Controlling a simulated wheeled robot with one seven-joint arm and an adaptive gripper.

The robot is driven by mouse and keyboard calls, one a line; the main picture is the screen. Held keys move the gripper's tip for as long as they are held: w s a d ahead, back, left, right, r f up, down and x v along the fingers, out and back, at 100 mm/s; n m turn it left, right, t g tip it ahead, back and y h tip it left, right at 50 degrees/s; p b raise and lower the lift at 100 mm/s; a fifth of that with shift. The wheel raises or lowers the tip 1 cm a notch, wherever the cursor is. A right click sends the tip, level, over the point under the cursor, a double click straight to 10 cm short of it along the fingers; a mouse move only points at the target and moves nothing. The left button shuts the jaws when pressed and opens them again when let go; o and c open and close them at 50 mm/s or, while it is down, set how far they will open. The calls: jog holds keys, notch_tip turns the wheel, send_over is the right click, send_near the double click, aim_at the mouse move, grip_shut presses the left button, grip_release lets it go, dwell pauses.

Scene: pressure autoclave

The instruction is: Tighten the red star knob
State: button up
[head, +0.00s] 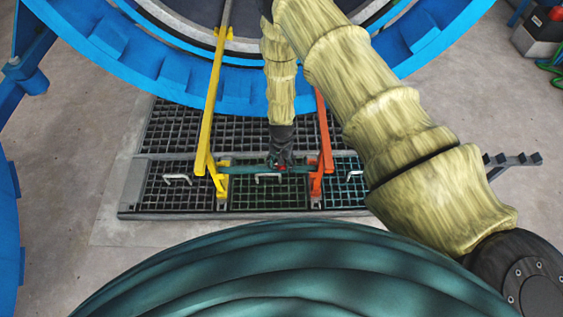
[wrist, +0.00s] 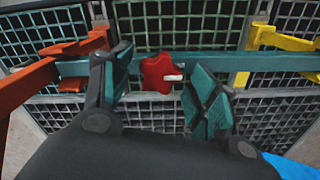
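My gripper (wrist: 162,76) is open, with one teal-padded finger to the left of the knob and one to the right. A gap shows between the knob and each finger, so I see no contact.
A yellow rail (head: 210,105) and an orange-red rail (head: 324,140) flank the crossbar. Dark floor grating (head: 165,190) with light handles lies beneath. The big blue ring (head: 120,55) of the autoclave stands behind my arm. Bare concrete floor (head: 70,190) is at the left.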

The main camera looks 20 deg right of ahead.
jog(key=shift+r, duration=0.1)
notch_tip(320, 180, up, 12)
dwell(0.9)
dwell(0.4)
jog(key=s+d+f+n, duration=0.2)
jog(key=s+f, duration=0.1)
jog(key=s, duration=0.6)
jog(key=s+d+f+n, duration=0.1)
jog(key=s+d+f, duration=0.15)
jog(key=s, duration=0.55)
jog(key=s+a+r+n, duration=0.1)
jog(key=s+n, duration=0.1)
jog(key=s, duration=0.8)
jog(key=s+r+n, duration=0.2)
jog(key=s, duration=0.8)
notch_tip(320, 180, up, 16)
jog(key=p, duration=1.6)
jog(key=shift+w+f, duration=0.25)
jog(key=shift+w, duration=0.15)
